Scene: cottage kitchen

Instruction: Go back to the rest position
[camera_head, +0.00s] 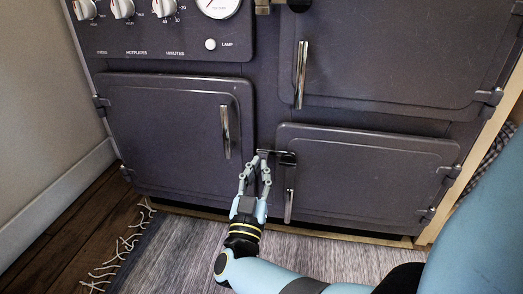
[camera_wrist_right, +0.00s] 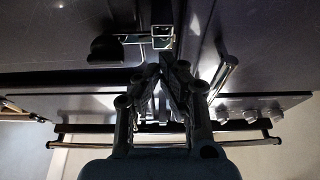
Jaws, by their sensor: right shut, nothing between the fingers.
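My right gripper (camera_head: 261,158) is in front of the dark stove (camera_head: 262,110), low down between the lower left door and the lower right door. Its fingers are shut with nothing between them. The fingertips are close to the small latch (camera_head: 287,158) at the top left corner of the lower right door (camera_head: 370,180); I cannot tell if they touch it. The right wrist view also shows the closed fingers (camera_wrist_right: 162,65), with the metal catch (camera_wrist_right: 162,38) and a dark knob (camera_wrist_right: 105,48) just beyond them. My left gripper is not in view.
The lower left door (camera_head: 170,130) has an upright metal handle (camera_head: 225,131). The lower right door's handle (camera_head: 288,205) is right of my gripper. The upper right door (camera_head: 400,60) looks closed. A fringed rug (camera_head: 180,245) lies on the wooden floor (camera_head: 75,235). A wall stands at left.

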